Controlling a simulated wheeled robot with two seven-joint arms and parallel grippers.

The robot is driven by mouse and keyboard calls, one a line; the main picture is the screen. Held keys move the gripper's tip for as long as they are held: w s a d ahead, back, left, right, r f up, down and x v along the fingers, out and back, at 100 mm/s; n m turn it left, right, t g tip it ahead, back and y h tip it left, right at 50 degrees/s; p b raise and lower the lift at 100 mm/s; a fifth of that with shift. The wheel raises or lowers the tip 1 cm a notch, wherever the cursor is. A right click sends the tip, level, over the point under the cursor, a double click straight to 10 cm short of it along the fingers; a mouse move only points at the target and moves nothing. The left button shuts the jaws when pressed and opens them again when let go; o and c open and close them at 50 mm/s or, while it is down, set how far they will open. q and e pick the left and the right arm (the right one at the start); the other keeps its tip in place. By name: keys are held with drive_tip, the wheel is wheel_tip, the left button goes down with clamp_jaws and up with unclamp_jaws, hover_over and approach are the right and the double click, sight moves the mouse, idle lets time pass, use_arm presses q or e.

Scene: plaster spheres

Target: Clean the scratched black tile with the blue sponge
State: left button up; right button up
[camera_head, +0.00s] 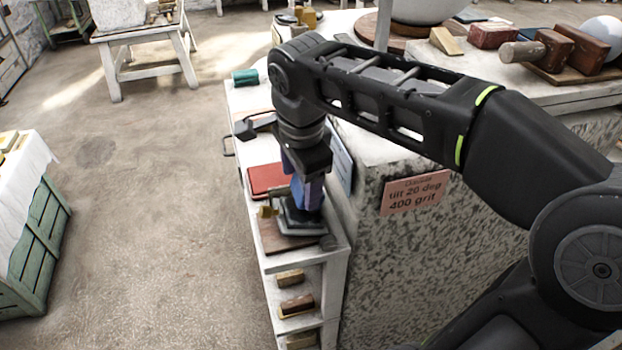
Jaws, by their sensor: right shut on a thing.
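My right gripper (306,190) reaches down over the white shelf unit and is shut on the blue sponge (313,195), which stands upright between its fingers. The sponge's lower end is right over a dark, tile-like piece (300,228) near the front of the shelf top. I cannot tell whether they touch. Gripper and sponge hide part of this piece, and no scratches can be made out. My left gripper is out of view.
The shelf top (335,240) also holds a red flat block (267,179), a brown board (280,240), and a green roll (245,77). A speckled stone block with a pink note (414,192) stands at right. Open floor (140,200) lies left.

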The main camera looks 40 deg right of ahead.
drive_tip(key=shift+w+a+r, duration=0.25)
drive_tip(key=shift+w+a, duration=0.15)
drive_tip(key=shift+a, duration=0.15)
drive_tip(key=shift+a, duration=0.1)
drive_tip(key=shift+a+f, duration=0.15)
drive_tip(key=shift+a, duration=0.15)
drive_tip(key=shift+d+f+b, duration=0.1)
drive_tip(key=shift+f+b, duration=0.15)
drive_tip(key=shift+b, duration=0.2)
idle(1.2)
drive_tip(key=shift+f+b, duration=0.25)
drive_tip(key=shift+b, duration=0.15)
clamp_jaws()
idle(1.5)
